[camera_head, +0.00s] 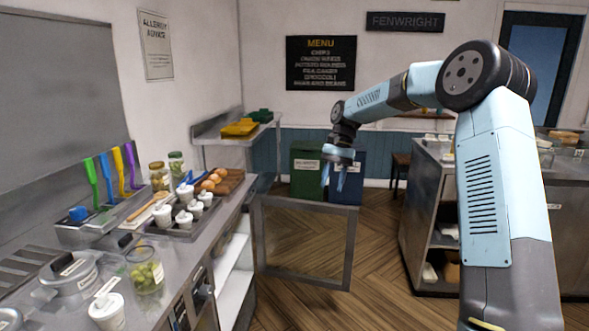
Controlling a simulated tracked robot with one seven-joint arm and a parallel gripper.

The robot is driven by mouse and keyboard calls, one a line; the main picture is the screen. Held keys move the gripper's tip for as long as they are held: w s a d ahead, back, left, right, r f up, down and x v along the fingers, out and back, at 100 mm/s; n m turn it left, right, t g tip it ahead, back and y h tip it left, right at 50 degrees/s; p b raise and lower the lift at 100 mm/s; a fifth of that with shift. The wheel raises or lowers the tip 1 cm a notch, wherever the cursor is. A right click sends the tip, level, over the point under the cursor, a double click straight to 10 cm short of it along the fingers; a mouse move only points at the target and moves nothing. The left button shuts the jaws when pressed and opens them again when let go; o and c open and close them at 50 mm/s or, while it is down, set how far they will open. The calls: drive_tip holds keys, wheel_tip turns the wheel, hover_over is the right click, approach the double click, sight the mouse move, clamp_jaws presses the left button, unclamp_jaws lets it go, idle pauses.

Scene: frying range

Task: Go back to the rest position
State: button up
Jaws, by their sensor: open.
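My gripper (340,176) hangs at the end of my light-blue arm, near the middle of the picture. Its fingers point down and stand apart, with nothing between them. It is in the air, in front of a green bin (307,172) and a blue bin (346,190) by the far wall. My arm rises at the right and reaches left and forward. The gripper is clear of the counter on the left.
The left steel counter (222,214) holds white lidded cups (162,215), a glass jar (146,275), steel lidded pots (68,271) and coloured-handled utensils (105,178). A low framed panel (304,243) stands beside it. Another counter (428,190) stands right. Wooden floor (375,250) is open between.

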drive_tip(key=s+d+r+n+t+h, duration=0.1)
drive_tip(key=s+d+r+t, duration=0.1)
drive_tip(key=s+r, duration=0.35)
drive_tip(key=s+d+r+t+h, duration=0.1)
drive_tip(key=s+r+t, duration=0.1)
drive_tip(key=s, duration=0.7)
drive_tip(key=s+d+r+n+t+h, duration=0.1)
drive_tip(key=s+d+r, duration=0.1)
drive_tip(key=s+r, duration=0.35)
drive_tip(key=s+d+f+t, duration=0.2)
drive_tip(key=s+d, duration=0.1)
drive_tip(key=s, duration=0.7)
drive_tip(key=s+d+f+n+t, duration=0.1)
drive_tip(key=s+d, duration=0.3)
drive_tip(key=s, duration=0.6)
drive_tip(key=shift+f+t, duration=0.5)
drive_tip(key=shift+t, duration=0.4)
drive_tip(key=shift+d, duration=0.1)
